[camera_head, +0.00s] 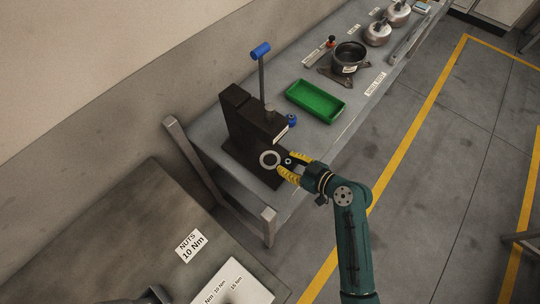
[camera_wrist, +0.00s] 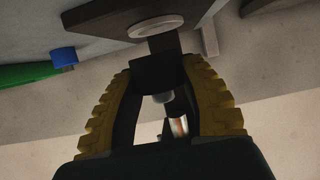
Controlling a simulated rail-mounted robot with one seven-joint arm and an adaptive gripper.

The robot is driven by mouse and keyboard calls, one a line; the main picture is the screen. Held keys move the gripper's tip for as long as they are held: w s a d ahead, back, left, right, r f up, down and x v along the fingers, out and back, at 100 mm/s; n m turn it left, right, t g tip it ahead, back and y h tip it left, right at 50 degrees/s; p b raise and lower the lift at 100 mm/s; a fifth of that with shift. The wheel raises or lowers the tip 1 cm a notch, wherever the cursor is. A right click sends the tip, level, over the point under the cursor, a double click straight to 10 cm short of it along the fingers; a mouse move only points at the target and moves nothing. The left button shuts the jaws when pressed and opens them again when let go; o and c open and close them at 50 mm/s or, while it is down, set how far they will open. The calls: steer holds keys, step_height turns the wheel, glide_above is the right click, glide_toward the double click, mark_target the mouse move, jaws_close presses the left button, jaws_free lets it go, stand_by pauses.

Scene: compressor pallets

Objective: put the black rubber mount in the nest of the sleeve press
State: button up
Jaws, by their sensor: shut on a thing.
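The dark brown sleeve press (camera_head: 236,112) stands on the near end of the grey bench, with a blue-gripped lever (camera_head: 261,51) on top. Its nest shows as a pale ring (camera_head: 269,159) on the press base, with nothing seen in it. The ring also shows in the wrist view (camera_wrist: 158,28), ahead of the fingertips. My gripper (camera_head: 291,163), with yellow-padded fingers, is shut on the black rubber mount (camera_wrist: 157,72), just right of the ring in the head view. The mount is dark and partly hidden by the fingers; its height above the base is unclear.
A blue-topped part (camera_head: 292,120) stands beside the press. A green tray (camera_head: 316,101) lies farther along the bench (camera_head: 336,133), then a dark pot-like shell (camera_head: 349,56) on a stand. A second table (camera_head: 130,225) with labels stands at lower left.

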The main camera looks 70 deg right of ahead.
glide_above(270, 160)
steer(key=shift+s+a, duration=0.15)
steer(key=shift+s, duration=0.05)
steer(key=shift+w+f, duration=0.1)
steer(key=shift+w, duration=0.1)
steer(key=shift+f, duration=1.65)
steer(key=shift+f+b, duration=0.15)
steer(key=shift+b, duration=0.25)
steer(key=shift+f, duration=0.1)
steer(key=o, duration=1.1)
